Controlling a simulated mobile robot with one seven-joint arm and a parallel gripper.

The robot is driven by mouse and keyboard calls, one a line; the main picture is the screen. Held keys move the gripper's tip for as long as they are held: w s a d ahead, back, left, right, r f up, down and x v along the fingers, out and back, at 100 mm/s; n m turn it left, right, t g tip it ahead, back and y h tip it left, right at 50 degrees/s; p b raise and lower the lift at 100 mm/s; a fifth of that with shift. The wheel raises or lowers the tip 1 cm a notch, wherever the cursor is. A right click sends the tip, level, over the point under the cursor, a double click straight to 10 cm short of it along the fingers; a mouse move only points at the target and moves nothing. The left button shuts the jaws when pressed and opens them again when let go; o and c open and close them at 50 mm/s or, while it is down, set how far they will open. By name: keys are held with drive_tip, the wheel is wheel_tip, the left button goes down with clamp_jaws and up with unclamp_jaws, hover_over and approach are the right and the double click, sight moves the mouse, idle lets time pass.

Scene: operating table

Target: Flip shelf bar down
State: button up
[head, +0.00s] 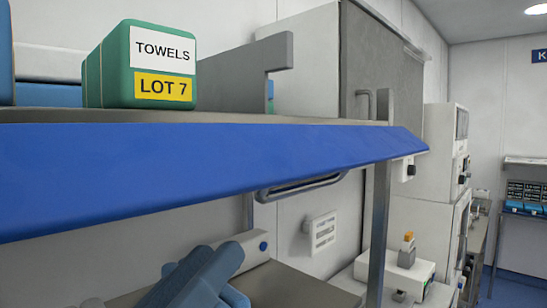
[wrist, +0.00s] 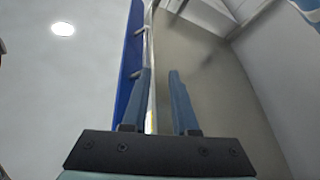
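The long blue shelf bar (head: 215,165) runs along the front edge of the upper shelf in the head view. It slants across the picture, its broad face toward me. In the wrist view the bar (wrist: 130,60) is a narrow blue strip beyond the left fingertip. My gripper (wrist: 163,85) is open in the wrist view, its two blue-grey fingers apart with nothing held between them. The left finger overlaps the bar's edge in the picture; I cannot tell whether it touches.
A green towels pack (head: 150,65) stands on the upper shelf behind the bar. A metal post (head: 378,230) holds the shelf at right. White machines (head: 440,160) stand beyond. Floor is open at far right.

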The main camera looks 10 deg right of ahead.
sight(302, 186)
drive_tip(key=shift+m+g+h, duration=0.5)
drive_tip(key=shift+g+h, duration=0.2)
drive_tip(key=shift+g, duration=0.2)
drive_tip(key=p+x, duration=0.2)
drive_tip(key=x, duration=0.1)
drive_tip(key=s+p+x, duration=0.1)
drive_tip(key=p+x, duration=0.1)
drive_tip(key=x, duration=0.2)
drive_tip(key=d+p+x, duration=0.1)
drive_tip(key=p+x, duration=0.1)
drive_tip(key=x, duration=0.1)
drive_tip(key=shift+d+r, duration=0.25)
drive_tip(key=shift+r, duration=0.2)
drive_tip(key=shift+w+d+r, duration=0.1)
drive_tip(key=shift+w+d, duration=0.3)
drive_tip(key=shift+w, duration=0.05)
clamp_jaws()
